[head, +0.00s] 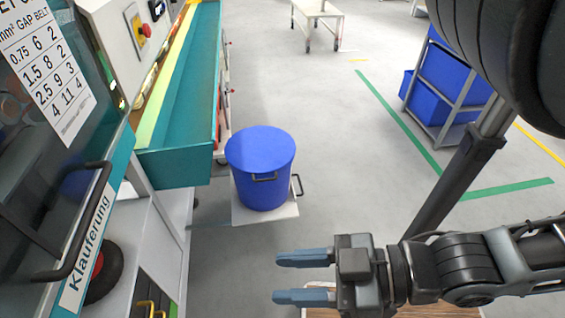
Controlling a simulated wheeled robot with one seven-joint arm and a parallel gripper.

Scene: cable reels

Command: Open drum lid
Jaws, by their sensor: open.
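A blue drum (262,190) stands upright on a small white platform, with a handle on its front side. Its flat blue lid (260,148) lies on top and looks closed. My gripper (304,278) is at the lower middle, in front of and a little right of the drum in the picture. Its two blue-grey fingers point left, apart from each other, with nothing between them. It does not touch the drum or the lid.
A teal machine with a trough (180,110) stands left of the drum. A cabinet door with a black handle (85,225) fills the left edge. A rack with blue bins (440,90) stands at right. The grey floor (340,130) between is clear.

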